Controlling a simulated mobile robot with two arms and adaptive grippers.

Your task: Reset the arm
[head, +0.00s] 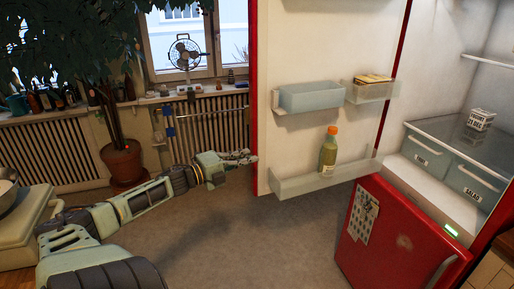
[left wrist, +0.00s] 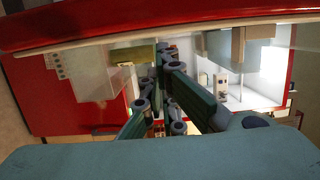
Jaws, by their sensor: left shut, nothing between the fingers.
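My left arm reaches in from the left in the head view, and its gripper (head: 243,157) is shut with nothing held. Its tips are close to the free edge of the open fridge door (head: 262,100); I cannot tell whether they touch it. In the left wrist view the gripper's fingers (left wrist: 168,60) come together in front of the red fridge (left wrist: 75,25) and its pale inside. The fridge stands at the right in the head view. My right arm and gripper are not in view.
The door holds bins (head: 310,97) and a bottle with an orange cap (head: 328,152). A lower red door (head: 395,240) is at the bottom right. A potted plant (head: 122,163), a radiator (head: 50,155) and a fan (head: 184,52) stand behind. The grey floor (head: 240,235) in the middle is clear.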

